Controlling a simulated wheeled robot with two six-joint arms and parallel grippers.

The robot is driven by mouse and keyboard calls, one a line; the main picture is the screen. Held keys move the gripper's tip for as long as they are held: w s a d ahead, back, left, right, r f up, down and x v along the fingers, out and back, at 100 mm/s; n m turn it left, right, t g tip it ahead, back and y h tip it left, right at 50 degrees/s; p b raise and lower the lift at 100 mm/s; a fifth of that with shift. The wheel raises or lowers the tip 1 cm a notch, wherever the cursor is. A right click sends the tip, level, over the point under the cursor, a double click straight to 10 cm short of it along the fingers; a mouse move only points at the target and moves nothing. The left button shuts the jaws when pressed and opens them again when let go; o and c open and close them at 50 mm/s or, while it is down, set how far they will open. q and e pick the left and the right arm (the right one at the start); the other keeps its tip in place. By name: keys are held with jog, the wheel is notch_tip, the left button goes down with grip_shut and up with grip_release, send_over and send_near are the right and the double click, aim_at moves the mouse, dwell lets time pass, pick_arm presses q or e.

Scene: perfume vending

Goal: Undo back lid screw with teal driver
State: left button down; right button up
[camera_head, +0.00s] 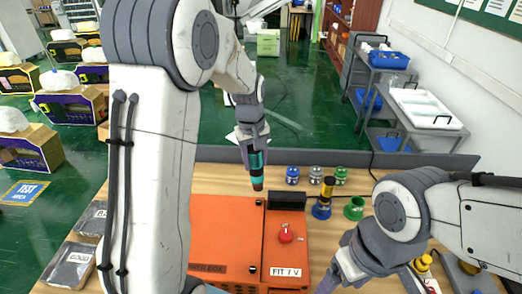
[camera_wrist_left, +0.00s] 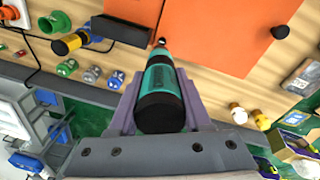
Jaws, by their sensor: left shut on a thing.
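My left gripper (camera_head: 254,150) is shut on the teal driver (camera_head: 257,171), which hangs tip down at the back edge of the orange box (camera_head: 220,230). In the left wrist view the teal driver (camera_wrist_left: 160,80) lies between the fingers of my left gripper (camera_wrist_left: 158,105). Its tip is close to the back lid screw (camera_wrist_left: 161,41) at the lid's edge; I cannot tell whether they touch. A second dark screw (camera_wrist_left: 280,32) is on the orange lid (camera_wrist_left: 225,35). My right gripper (camera_head: 338,272) is low at the right of the box; its fingertips are partly cut off.
Small blue, grey and green jars (camera_head: 316,175) stand behind.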

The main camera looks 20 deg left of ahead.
aim_at(256, 182)
pick_arm(q)
jog(key=shift+w+f+b, duration=0.1)
jog(key=shift+f+b, duration=0.8)
jog(key=shift+f, duration=0.05)
notch_tip(256, 182, down, 4)
jog(key=b, duration=0.3)
jog(key=shift+b, duration=0.35)
jog(key=shift+d+p, duration=0.1)
jog(key=shift+p, duration=0.2)
